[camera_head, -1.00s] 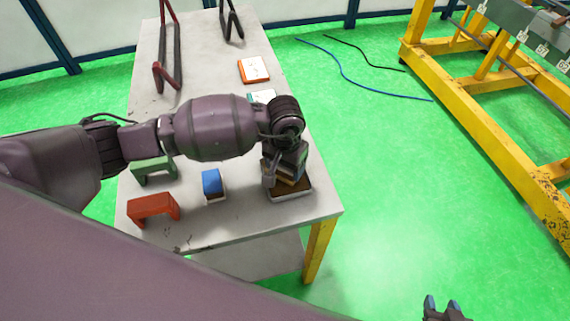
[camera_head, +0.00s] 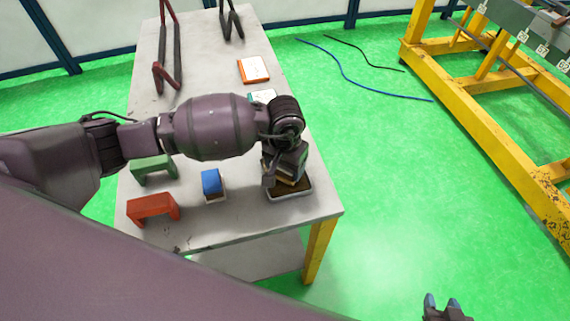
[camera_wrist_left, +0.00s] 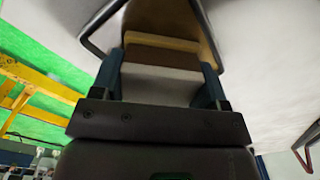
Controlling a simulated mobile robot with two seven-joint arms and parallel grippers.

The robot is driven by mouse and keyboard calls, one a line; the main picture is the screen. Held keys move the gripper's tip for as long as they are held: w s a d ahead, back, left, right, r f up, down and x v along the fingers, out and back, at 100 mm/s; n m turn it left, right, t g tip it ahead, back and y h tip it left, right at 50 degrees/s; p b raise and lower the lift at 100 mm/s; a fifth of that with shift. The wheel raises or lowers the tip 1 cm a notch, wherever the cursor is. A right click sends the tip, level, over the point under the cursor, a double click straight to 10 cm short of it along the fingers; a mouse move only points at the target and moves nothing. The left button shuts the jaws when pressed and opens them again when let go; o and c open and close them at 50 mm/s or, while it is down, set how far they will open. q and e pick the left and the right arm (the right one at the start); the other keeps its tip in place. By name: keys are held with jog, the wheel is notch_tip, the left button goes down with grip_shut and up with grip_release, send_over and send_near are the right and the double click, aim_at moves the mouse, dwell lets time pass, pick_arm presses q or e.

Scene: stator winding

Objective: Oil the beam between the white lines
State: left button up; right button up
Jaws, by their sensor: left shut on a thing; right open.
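My left gripper (camera_head: 284,172) reaches down over a shallow tray (camera_head: 291,199) with a brown inside, at the table's near right corner. It is shut on a block (camera_wrist_left: 161,70) with pale and tan-brown layers. In the left wrist view the block sits between the blue fingers, at or inside the tray's rim (camera_wrist_left: 97,22); I cannot tell whether it touches the bottom. My right gripper (camera_head: 441,304) is open and empty at the bottom right, over the green floor. A grey-green beam (camera_head: 522,32) with white tags lies on the yellow frame at the top right; white lines cannot be made out.
The table (camera_head: 200,70) also holds a blue block (camera_head: 211,181) in a small tray, a red bracket (camera_head: 152,206), a green bracket (camera_head: 153,166) and an orange-edged book (camera_head: 254,69). Cables (camera_head: 370,93) lie there.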

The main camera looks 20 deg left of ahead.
pick_arm(q)
jog(key=shift+r, duration=0.5)
jog(key=shift+r+p, duration=0.7)
jog(key=shift+r, duration=0.5)
jog(key=shift+r+p, duration=0.3)
jog(key=shift+r, duration=0.5)
jog(key=shift+r+p, duration=0.35)
jog(key=shift+r, duration=0.6)
